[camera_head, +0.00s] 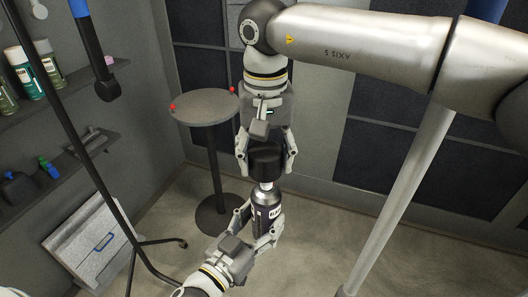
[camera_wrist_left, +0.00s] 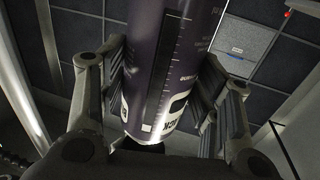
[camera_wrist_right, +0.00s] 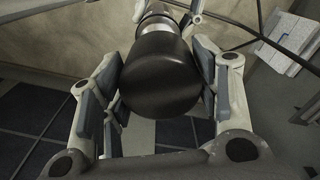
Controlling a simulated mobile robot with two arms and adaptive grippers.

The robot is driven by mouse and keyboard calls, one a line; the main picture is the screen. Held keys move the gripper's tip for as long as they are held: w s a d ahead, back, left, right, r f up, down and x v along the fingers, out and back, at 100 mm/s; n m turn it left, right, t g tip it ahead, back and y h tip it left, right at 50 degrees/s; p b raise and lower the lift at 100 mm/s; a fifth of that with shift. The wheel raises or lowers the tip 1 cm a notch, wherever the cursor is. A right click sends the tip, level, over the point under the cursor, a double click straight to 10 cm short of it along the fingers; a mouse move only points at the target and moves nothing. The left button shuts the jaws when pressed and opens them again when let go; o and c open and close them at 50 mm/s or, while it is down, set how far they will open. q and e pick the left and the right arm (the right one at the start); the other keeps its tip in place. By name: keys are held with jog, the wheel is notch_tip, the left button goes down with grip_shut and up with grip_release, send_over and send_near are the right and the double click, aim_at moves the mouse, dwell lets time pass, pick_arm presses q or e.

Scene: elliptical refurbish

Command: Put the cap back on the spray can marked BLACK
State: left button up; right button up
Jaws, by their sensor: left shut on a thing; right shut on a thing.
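The spray can (camera_head: 266,214) is dark with a white label, partly readable in the head view. My left gripper (camera_head: 258,226) is shut around its body and holds it roughly upright in the air. In the left wrist view the can body (camera_wrist_left: 168,75) fills the space between the fingers. The black cap (camera_head: 266,159) is in my right gripper (camera_head: 266,160), which is shut on it from above. The cap sits directly over the can's pale top, lined up or nearly so. In the right wrist view the cap (camera_wrist_right: 160,75) hides most of the can top; whether it is seated I cannot tell.
A round grey table (camera_head: 204,106) with small red objects on its rim stands behind, to the left. Wall shelves (camera_head: 60,95) at left hold several cans and bottles. A dark stand (camera_head: 150,243) and a white panel (camera_head: 92,243) are at lower left. Floor at right is mostly clear.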

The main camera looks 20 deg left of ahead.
jog(key=shift+f, duration=2.45)
jog(key=shift+s+d, duration=0.1)
jog(key=shift+d, duration=0.1)
jog(key=shift+f, duration=0.7)
dwell(0.3)
jog(key=o, duration=0.8)
jog(key=shift+c, duration=0.2)
jog(key=o, duration=0.4)
